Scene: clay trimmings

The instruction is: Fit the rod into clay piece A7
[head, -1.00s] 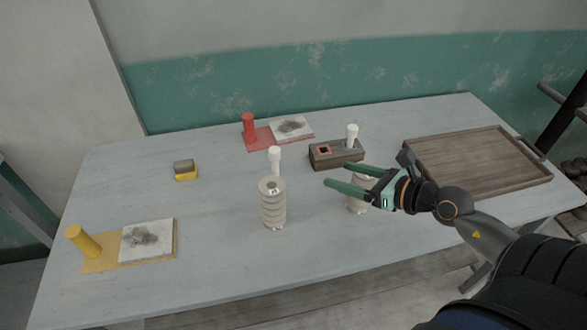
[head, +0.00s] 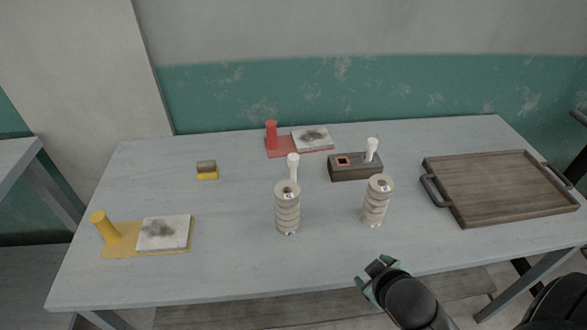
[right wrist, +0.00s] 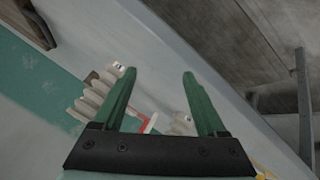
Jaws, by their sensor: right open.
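Two pale ribbed clay pieces stand upright on the table, a left one (head: 287,212) and a right one (head: 377,203). Each has a dark hole in its top and a small tag too small to read, so I cannot tell which is A7. One white rod (head: 371,148) stands in the dark block (head: 354,172). Another white rod (head: 293,164) shows at the back of the left piece; its foot is hidden. My right gripper (head: 376,268) is open and empty, in front of the right piece near the table's front edge. Its green fingers (right wrist: 159,76) are spread in the right wrist view.
A wooden tray (head: 432,192) with dark handles lies at the right. A yellow plate (head: 118,252) with a cylinder and white slab is front left; a red plate (head: 284,151) carries similar things at the back. A grey-and-yellow block (head: 207,170) lies left. The middle left is clear.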

